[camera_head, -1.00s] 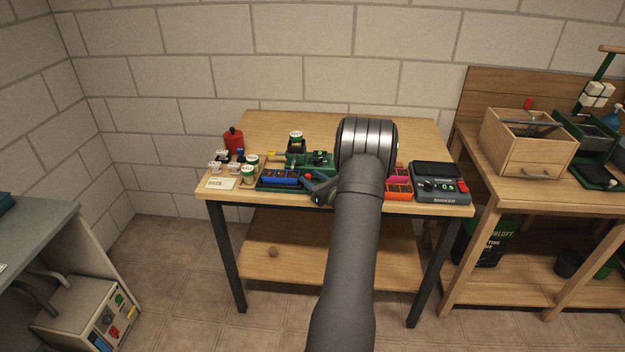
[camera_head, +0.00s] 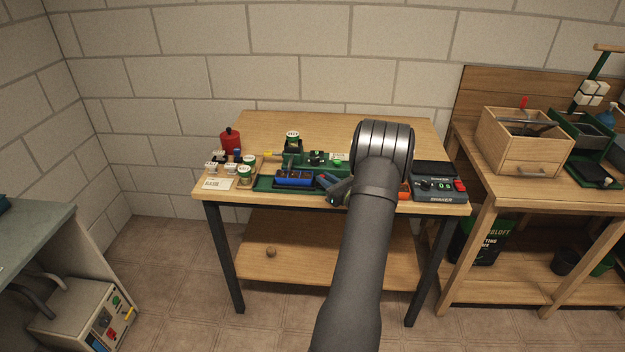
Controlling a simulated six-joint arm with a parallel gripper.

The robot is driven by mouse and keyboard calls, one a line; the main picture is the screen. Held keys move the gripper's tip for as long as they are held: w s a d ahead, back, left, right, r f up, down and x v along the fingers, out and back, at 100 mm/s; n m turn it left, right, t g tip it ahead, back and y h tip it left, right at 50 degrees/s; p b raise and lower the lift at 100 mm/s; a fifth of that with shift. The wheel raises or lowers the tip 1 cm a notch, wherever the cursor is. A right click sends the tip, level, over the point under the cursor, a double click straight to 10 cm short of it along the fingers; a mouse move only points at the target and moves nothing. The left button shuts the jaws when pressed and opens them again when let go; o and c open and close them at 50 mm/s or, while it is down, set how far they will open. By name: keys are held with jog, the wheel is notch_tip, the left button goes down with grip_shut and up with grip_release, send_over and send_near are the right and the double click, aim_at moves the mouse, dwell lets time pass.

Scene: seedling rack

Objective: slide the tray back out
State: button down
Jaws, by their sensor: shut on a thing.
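A blue tray (camera_head: 296,183) with dark contents lies at the front of the bench, on a green base (camera_head: 264,184) whose left part is bare. A green device (camera_head: 317,160) stands just behind it. My gripper (camera_head: 325,182) is at the tray's right end, low over the bench, and is shut on it. The exact spot where the fingers hold is too small to make out. My arm hides the bench to the right of the gripper.
White-lidded pots (camera_head: 245,174), a label card (camera_head: 217,184) and a red bottle (camera_head: 231,141) stand at the left. An orange tray (camera_head: 404,192) shows partly beside my arm, with a shaker (camera_head: 438,184) at the right. The bench's back is clear.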

jog(key=shift+d, duration=1.6)
jog(key=c, duration=1.3)
grip_release()
jog(key=v, duration=1.7)
jog(key=shift+s, duration=0.2)
jog(key=shift+d+r, duration=0.1)
jog(key=shift+d, duration=0.05)
